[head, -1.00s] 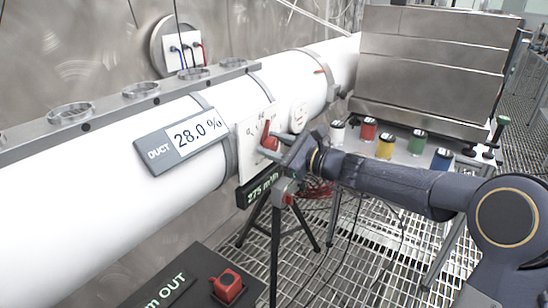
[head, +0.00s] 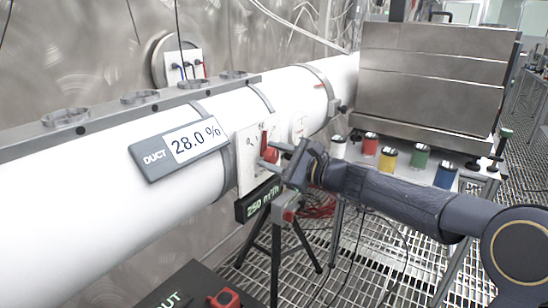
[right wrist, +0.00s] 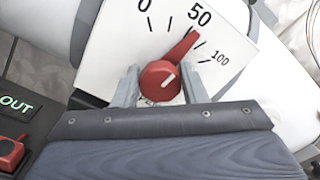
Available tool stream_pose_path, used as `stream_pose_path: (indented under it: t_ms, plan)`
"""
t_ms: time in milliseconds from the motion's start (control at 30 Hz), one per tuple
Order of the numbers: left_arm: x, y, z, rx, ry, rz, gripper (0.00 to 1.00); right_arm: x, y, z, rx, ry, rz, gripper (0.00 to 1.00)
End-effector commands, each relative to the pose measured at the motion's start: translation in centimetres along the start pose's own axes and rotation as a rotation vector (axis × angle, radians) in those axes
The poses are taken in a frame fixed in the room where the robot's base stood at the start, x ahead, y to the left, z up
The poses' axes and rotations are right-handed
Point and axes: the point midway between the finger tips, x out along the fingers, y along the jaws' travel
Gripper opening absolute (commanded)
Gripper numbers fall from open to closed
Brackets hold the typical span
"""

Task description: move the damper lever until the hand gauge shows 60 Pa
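The damper lever (right wrist: 186,46) is red, with a round hub, on a white scale plate (right wrist: 105,55) fixed to the white duct. In the right wrist view its tip points just past the 50 mark. My right gripper (right wrist: 160,88) has a finger against each side of the red hub and looks shut on it. In the head view the lever (head: 268,148) stands nearly upright at the fingertips of my right gripper (head: 283,155). I see no gauge with a readable Pa value. My left gripper is out of view.
A duct label (head: 180,150) reads 28.0 %. A black display (head: 258,202) below the plate reads about 250 m³/h, near a tripod. Colored cans stand on a bench (head: 465,168) at right. A black box with a red button (head: 225,298) is low in front.

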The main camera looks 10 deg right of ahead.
Motion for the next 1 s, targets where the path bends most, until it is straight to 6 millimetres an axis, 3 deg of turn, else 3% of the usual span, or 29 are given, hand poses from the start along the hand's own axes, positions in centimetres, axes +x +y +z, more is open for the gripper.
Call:
stream_pose_path:
  t_ms: [33,167,467,1000]
  plan:
    - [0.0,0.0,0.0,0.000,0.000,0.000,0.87,0.0,0.1,-0.1,0.001,0.002,0.002,0.44]
    - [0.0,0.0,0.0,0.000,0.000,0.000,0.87,0.0,0.1,-0.1,0.001,0.001,0.001,0.60]
    - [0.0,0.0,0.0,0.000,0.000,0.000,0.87,-0.2,0.0,0.0,0.001,0.001,0.000,0.60]
    - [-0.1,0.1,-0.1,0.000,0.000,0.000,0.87,-7.5,0.0,-0.1,0.002,0.002,-0.001,0.60]
